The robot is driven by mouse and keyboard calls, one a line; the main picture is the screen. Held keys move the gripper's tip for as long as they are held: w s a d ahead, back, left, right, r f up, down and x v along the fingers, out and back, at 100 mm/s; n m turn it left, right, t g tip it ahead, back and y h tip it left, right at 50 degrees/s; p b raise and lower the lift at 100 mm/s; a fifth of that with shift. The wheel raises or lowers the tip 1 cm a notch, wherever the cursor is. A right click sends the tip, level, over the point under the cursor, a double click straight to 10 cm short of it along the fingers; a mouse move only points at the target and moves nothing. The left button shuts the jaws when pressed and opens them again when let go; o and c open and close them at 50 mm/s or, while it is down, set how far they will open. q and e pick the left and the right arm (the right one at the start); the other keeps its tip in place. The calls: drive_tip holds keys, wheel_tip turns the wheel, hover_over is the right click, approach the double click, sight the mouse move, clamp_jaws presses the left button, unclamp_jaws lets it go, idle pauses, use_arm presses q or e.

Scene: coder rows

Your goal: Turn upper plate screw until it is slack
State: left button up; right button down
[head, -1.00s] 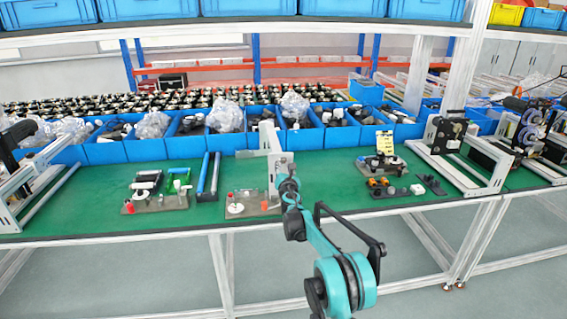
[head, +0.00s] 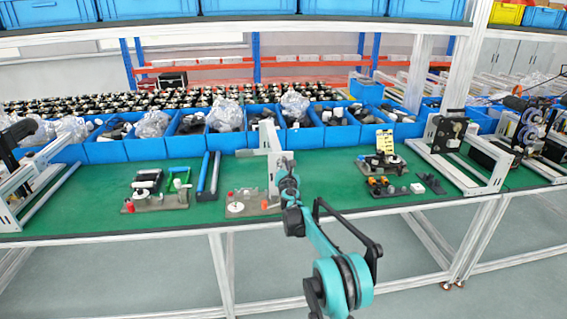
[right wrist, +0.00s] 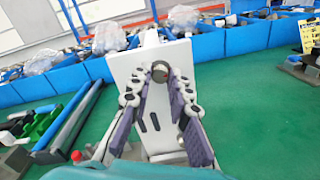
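A white upright plate (right wrist: 122,66) stands on the green table in front of me; it also shows in the head view (head: 265,136). In the right wrist view a small dark round screw (right wrist: 160,70) sits on its upper part. My right gripper (right wrist: 160,80) faces the plate, with its two purple-padded fingers on either side of the screw. The fingertips are very close to the screw; I cannot tell whether they touch it. In the head view my right gripper (head: 284,165) is in front of the plate, its fingers mostly hidden. My left gripper is not in view.
Blue bins (head: 150,148) with parts and plastic bags line the table's back. A grey fixture base (head: 245,208) with red pieces lies below the plate. Green and black holders (head: 160,195) stand left, small parts (head: 385,188) right. Green table (head: 330,180) is clear between.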

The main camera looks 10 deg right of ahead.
drive_tip(key=n, duration=0.9)
drive_tip(key=shift+s+n, duration=0.1)
drive_tip(key=shift+n, duration=0.3)
drive_tip(key=c, duration=1.6)
unclamp_jaws()
drive_tip(key=shift+o, duration=0.2)
drive_tip(key=m, duration=0.4)
drive_tip(key=shift+m, duration=0.4)
drive_tip(key=m, duration=0.5)
